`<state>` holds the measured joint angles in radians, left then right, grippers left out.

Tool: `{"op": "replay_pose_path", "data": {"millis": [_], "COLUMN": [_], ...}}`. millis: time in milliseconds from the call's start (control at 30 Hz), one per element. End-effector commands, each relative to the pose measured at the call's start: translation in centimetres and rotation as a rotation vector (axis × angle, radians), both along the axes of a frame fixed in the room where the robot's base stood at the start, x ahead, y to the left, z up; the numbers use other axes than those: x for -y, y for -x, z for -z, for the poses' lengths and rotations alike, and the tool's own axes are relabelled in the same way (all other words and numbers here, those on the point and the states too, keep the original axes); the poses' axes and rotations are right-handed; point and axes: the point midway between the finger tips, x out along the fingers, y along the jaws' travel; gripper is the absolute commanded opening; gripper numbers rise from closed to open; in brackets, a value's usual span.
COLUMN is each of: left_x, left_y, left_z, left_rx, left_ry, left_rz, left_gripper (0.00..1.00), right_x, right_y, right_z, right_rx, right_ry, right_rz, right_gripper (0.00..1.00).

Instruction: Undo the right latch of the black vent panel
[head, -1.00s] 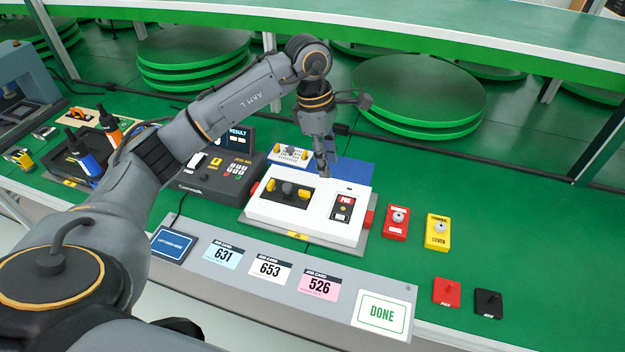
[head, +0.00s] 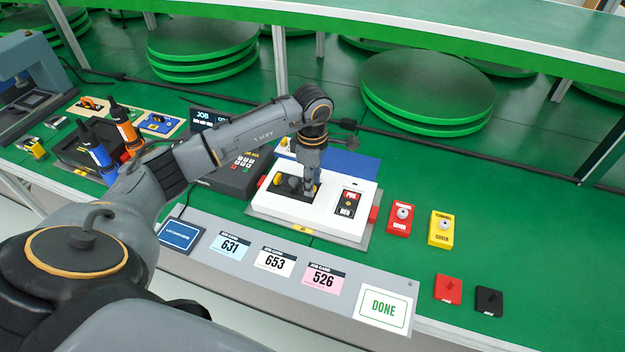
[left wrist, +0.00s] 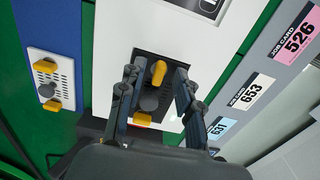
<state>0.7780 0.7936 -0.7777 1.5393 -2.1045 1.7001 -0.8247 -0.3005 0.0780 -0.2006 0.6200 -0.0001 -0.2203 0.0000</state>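The black vent panel (head: 285,192) is set in the top of a white box (head: 335,212). It also shows in the left wrist view (left wrist: 172,88), with a grey knob (left wrist: 149,102) in its middle. Its right latch (left wrist: 158,72) is yellow and stands tilted, between and just beyond my left fingertips. My left gripper (head: 309,190) points down over the right side of the panel and hides that latch in the head view. In the wrist view its fingers (left wrist: 155,78) are apart; contact with the latch is unclear. The left latch (left wrist: 142,120) is partly hidden. My right gripper is out of view.
A white vented plate with yellow latches (left wrist: 48,82) lies on a blue mat behind the box. Red (head: 400,219) and yellow (head: 440,229) switch boxes stand to the right. Job cards and a DONE card (head: 383,307) line the front ledge. The green table at right is mostly clear.

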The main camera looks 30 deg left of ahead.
Motion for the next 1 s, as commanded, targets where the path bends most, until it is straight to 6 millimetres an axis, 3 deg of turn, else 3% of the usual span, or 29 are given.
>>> {"op": "replay_pose_path", "data": {"millis": [367, 567, 1000], "left_x": [0.03, 0.04, 0.01], "left_y": [0.0, 0.01, -0.03], "left_z": [0.74, 0.72, 0.73], "left_rx": [0.0, 0.0, 0.0], "left_ry": [0.001, 0.001, 0.001], "left_rz": [0.0, 0.0, -0.046], "left_gripper": [0.34, 0.0, 0.0], "right_x": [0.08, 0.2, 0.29], "right_y": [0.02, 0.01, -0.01], "right_z": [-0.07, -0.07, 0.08], "right_rx": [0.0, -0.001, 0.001], "right_ry": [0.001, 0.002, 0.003], "right_rz": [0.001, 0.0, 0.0], "right_gripper": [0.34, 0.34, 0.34]}}
